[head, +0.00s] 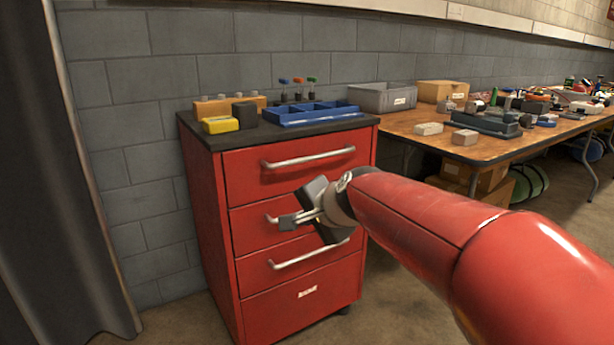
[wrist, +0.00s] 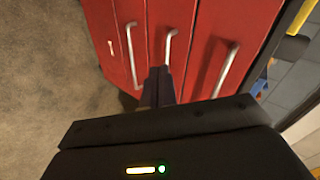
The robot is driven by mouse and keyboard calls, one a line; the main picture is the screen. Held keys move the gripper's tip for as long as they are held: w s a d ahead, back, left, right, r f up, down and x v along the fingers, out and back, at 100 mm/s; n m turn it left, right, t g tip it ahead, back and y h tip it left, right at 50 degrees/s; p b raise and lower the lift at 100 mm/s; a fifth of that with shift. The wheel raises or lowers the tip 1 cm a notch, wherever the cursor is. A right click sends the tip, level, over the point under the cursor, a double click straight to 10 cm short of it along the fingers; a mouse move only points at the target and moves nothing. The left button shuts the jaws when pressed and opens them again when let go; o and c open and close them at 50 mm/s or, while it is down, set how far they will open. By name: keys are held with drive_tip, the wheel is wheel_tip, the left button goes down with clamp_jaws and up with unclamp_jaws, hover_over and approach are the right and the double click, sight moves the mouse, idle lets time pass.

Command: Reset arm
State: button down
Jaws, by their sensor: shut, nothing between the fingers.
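My gripper (head: 290,221) is at the end of my red arm, in front of the red drawer cabinet (head: 333,283). It is shut and empty. In the head view it covers part of the second drawer's handle. In the wrist view the fingertips (wrist: 159,72) point at the cabinet front, close to the middle handle (wrist: 171,45). I cannot tell whether they touch it. All the drawers look closed. The top drawer's handle (head: 308,158) and the third drawer's handle (head: 308,254) are clear to see.
On the cabinet top lie a blue tray (head: 312,117), a yellow block (head: 220,125) and a dark block. A cluttered wooden table (head: 404,122) stands to the right. A dark curtain (head: 60,180) hangs at the left. The floor (wrist: 45,70) before the cabinet is bare.

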drive_tip(key=s+d+n+g+h+p, duration=0.1)
drive_tip(key=s+d+n+p, duration=0.3)
drive_tip(key=s+d, duration=0.5)
drive_tip(key=s+d+f+n+g+h+p, duration=0.1)
drive_tip(key=s+d+n+h+p, duration=0.3)
drive_tip(key=s, duration=1.3)
drive_tip(key=d+g, duration=0.1)
drive_tip(key=d, duration=0.3)
drive_tip(key=shift+d+f+n, duration=0.15)
drive_tip(key=shift+d+n, duration=0.15)
drive_tip(key=shift+d, duration=0.1)
